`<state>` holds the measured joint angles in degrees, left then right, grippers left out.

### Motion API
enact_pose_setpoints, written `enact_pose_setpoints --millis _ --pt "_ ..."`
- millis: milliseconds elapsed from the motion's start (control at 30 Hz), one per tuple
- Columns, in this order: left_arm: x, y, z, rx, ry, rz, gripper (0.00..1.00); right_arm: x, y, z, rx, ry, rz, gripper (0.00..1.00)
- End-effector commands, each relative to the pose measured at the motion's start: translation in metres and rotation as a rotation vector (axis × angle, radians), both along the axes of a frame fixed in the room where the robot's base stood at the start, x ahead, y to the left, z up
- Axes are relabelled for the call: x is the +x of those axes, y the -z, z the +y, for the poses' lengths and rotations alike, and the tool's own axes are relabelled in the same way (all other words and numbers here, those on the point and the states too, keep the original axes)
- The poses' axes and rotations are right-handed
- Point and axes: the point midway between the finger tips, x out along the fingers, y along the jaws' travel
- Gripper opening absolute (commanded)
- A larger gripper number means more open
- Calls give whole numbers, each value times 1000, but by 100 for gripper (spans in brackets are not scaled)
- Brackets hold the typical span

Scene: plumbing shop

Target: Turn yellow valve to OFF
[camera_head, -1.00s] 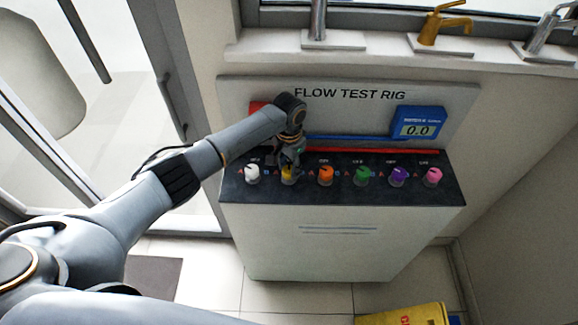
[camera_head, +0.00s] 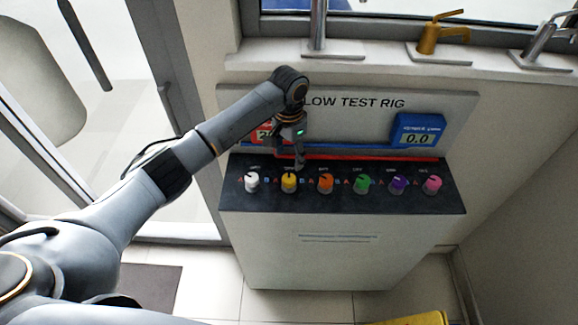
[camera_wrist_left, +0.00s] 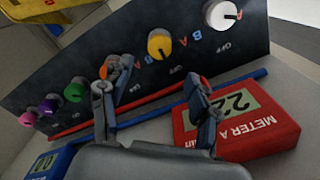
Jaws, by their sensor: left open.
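The yellow valve (camera_head: 289,183) is a round knob second from the left on the black panel (camera_head: 420,199). It also shows in the left wrist view (camera_wrist_left: 157,41), uncovered, with a short dark mark on its face towards the OFF label side; its exact angle is hard to tell. My left gripper (camera_head: 299,166) is just behind and above the yellow valve, near the panel's back edge, apart from it. In the left wrist view its two fingers (camera_wrist_left: 153,77) are spread with nothing between them. My right gripper is out of view.
White (camera_head: 252,183), orange (camera_head: 325,184), green, purple and pink knobs share the row. Red and blue pipes run behind it. Red METER A (camera_wrist_left: 236,119) reads about 22; blue METER B (camera_head: 417,129) reads 0.0. Taps stand on the sill above.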

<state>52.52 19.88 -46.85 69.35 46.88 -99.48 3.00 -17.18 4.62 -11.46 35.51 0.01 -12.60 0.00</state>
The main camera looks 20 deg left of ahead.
Motion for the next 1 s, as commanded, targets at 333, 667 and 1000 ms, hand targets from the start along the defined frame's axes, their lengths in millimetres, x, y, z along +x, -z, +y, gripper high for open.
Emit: enact_pose_setpoints --millis 333,667,1000 --pt "0 -29 0 -1 0 0 61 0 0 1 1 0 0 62" --pt "0 -29 0 -1 0 0 61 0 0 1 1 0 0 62" --pt "-38 14 -30 -48 54 -9 61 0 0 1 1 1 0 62"
